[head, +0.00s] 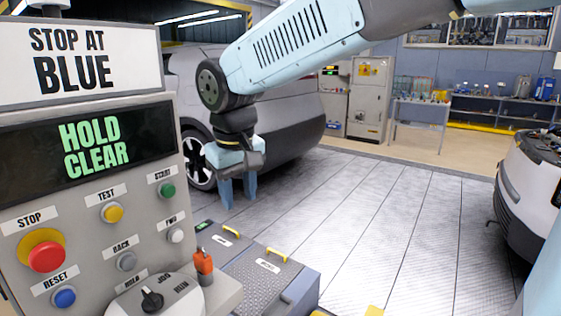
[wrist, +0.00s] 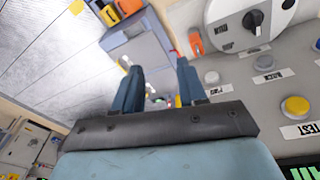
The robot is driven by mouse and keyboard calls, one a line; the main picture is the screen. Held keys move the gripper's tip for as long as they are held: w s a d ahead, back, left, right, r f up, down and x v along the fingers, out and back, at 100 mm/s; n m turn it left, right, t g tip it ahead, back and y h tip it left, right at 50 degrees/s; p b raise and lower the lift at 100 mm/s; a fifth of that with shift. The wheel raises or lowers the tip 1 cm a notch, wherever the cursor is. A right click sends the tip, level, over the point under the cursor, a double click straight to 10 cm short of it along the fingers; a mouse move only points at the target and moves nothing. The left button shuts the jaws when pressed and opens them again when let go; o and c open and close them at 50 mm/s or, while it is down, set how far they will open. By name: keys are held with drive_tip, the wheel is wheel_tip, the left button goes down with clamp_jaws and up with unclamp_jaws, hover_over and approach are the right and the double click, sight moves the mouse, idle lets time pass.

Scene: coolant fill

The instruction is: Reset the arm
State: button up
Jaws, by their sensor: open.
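My gripper (head: 238,190) hangs from my light blue arm in the head view, fingers pointing down, to the right of the control panel and apart from it. In the wrist view my gripper (wrist: 160,85) shows two blue fingers spread apart with nothing between them. The control panel (head: 85,215) carries a sign reading "STOP AT BLUE" and a screen (head: 90,145) reading "HOLD CLEAR". Its buttons include a red STOP (head: 45,255), a blue RESET (head: 64,297) and a green START (head: 167,190).
A grey cabinet (head: 300,272) with yellow handles stands low beside the panel. An orange-red object (head: 203,265) stands at the panel's right edge. A grey car (head: 300,100) is behind my arm and a white vehicle (head: 525,190) is at the right. The plated floor (head: 400,220) between is clear.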

drive_tip(key=d+r+m+t, duration=0.2)
drive_tip(key=d+m, duration=0.2)
drive_tip(key=d, duration=1.4)
drive_tip(key=s+d+f+m, duration=0.1)
drive_tip(key=s+d, duration=0.3)
drive_tip(key=d, duration=0.3)
drive_tip(key=s+d+f+m+t, duration=0.1)
drive_tip(key=s+d+m, duration=0.1)
drive_tip(key=s+d, duration=0.2)
drive_tip(key=d, duration=0.2)
drive_tip(key=shift+d+f+m+t, duration=0.3)
drive_tip(key=shift+d+f, duration=0.1)
